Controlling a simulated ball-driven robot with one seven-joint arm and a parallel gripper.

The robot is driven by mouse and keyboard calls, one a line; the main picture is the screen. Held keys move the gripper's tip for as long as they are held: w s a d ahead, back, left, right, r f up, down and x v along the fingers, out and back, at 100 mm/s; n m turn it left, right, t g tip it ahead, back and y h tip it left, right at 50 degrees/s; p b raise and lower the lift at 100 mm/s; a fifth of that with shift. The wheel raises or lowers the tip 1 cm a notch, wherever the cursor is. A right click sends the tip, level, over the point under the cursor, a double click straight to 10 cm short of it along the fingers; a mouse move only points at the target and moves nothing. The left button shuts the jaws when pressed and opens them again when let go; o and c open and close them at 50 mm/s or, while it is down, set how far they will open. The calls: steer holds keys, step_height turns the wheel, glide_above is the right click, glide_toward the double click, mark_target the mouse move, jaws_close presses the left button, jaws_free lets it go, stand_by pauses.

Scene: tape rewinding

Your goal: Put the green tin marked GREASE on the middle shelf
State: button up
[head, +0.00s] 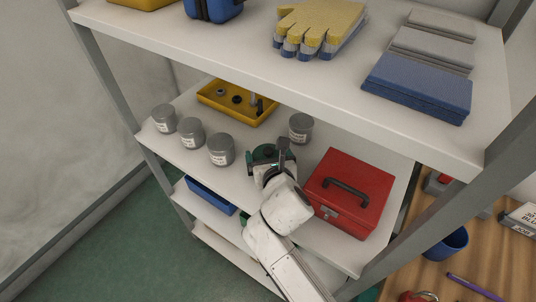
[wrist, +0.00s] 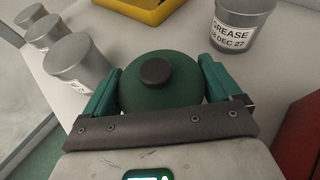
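The green tin (wrist: 157,92) has a rounded top and a dark cap; no label shows on its visible side. It sits between the two teal fingers of my gripper (wrist: 160,88), which lie against its left and right sides. In the head view my gripper (head: 268,155) is over the white shelf with the tins (head: 245,172), left of the red toolbox, and largely hides the green tin. I cannot tell whether the tin rests on the shelf or hangs just above it. A grey tin (wrist: 240,22) close by carries a GREASE label; it also shows in the head view (head: 300,128).
Several grey tins (head: 192,132) stand in a row at left. A yellow tray (head: 237,103) with small parts lies at the back. The red toolbox (head: 349,192) stands close at right. The upper shelf (head: 240,45) overhangs; a blue bin (head: 211,195) is below.

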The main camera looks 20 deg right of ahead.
steer(key=shift+o, duration=0.7)
steer(key=shift+r, duration=0.1)
steer(key=shift+s+r, duration=0.1)
steer(key=shift+s, duration=0.1)
steer(key=v, duration=1.1)
steer(key=shift+s, duration=0.3)
steer(key=shift+a+r, duration=0.1)
steer(key=shift+a, duration=0.05)
